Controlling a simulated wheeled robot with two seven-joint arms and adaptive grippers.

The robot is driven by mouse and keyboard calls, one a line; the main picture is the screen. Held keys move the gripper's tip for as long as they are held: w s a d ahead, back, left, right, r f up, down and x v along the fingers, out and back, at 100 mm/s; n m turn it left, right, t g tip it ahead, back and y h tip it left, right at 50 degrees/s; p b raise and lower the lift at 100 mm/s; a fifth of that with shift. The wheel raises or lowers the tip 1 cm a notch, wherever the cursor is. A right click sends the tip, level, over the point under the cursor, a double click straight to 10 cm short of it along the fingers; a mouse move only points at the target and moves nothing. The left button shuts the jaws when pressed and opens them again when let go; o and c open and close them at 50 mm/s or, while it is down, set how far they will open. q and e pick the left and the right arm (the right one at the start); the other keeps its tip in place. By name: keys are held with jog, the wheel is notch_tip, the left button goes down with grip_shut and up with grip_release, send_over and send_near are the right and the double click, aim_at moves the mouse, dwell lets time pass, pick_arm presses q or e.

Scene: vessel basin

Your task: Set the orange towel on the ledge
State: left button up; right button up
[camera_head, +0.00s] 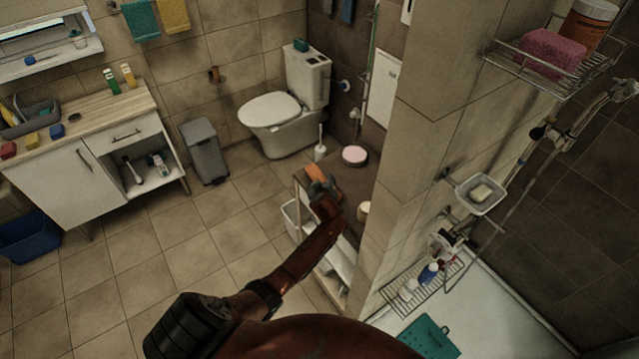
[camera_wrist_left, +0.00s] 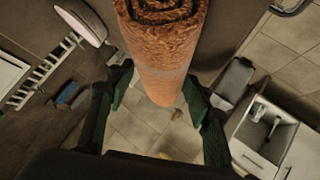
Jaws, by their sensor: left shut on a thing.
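The orange towel (camera_head: 316,172) is a small roll at the far end of my left arm. It fills the upper middle of the left wrist view (camera_wrist_left: 165,55), its spiral end towards the top. My left gripper (camera_head: 322,187) is shut on it, with green-dark fingers on either side of the roll in the left wrist view (camera_wrist_left: 158,92). The brown ledge (camera_head: 343,178) lies beside and behind the gripper, next to the tiled pillar. I cannot tell whether the towel touches the ledge. My arm hides part of the ledge. My right gripper is not in view.
A pink round item (camera_head: 354,155) sits on the ledge, and a cream item (camera_head: 363,210) stands nearer the pillar (camera_head: 420,130). The toilet (camera_head: 275,112), grey bin (camera_head: 204,150) and white cabinet (camera_head: 85,180) stand further left. The tiled floor between is clear.

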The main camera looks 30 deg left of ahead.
pick_arm(q)
jog(key=shift+f, duration=0.25)
jog(key=o, duration=1.6)
jog(key=shift+r, duration=0.1)
jog(key=shift+r, duration=0.1)
jog(key=shift+r, duration=0.2)
jog(key=v, duration=1.1)
jog(key=shift+s+d, duration=0.15)
jog(key=shift+s, duration=0.3)
